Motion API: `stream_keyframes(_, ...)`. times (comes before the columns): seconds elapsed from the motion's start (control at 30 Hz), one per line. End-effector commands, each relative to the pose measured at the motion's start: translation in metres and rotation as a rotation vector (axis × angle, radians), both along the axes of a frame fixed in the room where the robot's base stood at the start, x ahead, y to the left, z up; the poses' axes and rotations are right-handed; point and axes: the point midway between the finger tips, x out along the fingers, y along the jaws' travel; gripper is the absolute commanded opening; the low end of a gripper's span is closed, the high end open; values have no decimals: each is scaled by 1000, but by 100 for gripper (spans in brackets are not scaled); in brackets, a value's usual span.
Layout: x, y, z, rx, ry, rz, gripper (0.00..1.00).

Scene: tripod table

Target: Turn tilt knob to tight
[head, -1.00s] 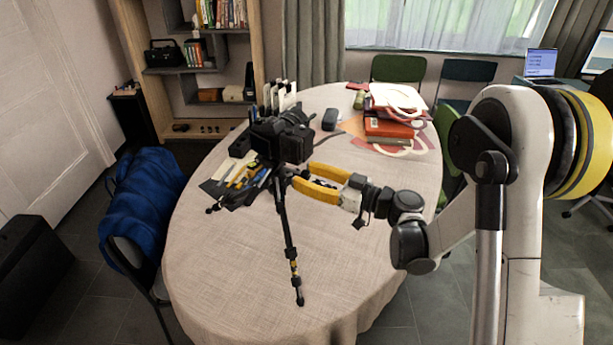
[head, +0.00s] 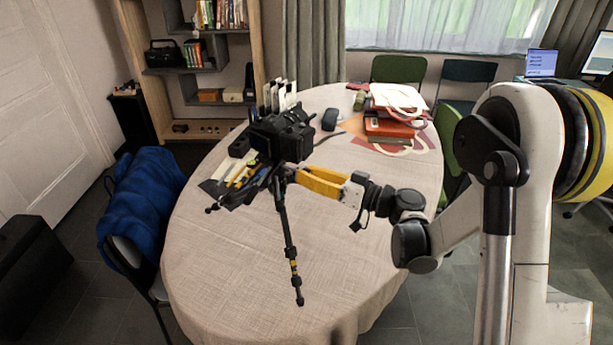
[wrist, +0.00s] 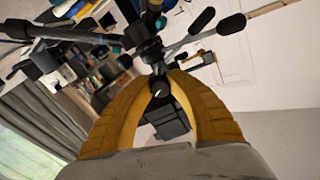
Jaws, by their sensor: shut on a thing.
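A black camera (head: 283,138) sits on a dark tripod (head: 287,237) that stands on the round table. My gripper (head: 290,174) has yellow fingers and reaches in from the right, just below the camera. In the wrist view the fingers of my gripper (wrist: 161,84) bow apart and meet at their tips on a small dark part of the tripod head (wrist: 151,52). This part appears to be the tilt knob (wrist: 160,89), mostly covered by the fingertips. Its marking cannot be read. The tripod legs and handles spread out beyond it in the wrist view.
The table (head: 225,260) has a beige cloth, bare at the front. Pens and tools on a dark mat (head: 228,186) lie left of the tripod. Books (head: 390,128) are stacked at the back right. A chair with a blue jacket (head: 140,205) stands at the left.

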Motion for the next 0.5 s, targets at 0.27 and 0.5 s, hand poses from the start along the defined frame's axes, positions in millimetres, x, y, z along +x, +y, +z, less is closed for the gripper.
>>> stream_keyframes(0.27, 0, 0, -1, 114, 197, 0, 0)
stream_keyframes(0.5, 0, 0, -1, 191, 328, 0, 0)
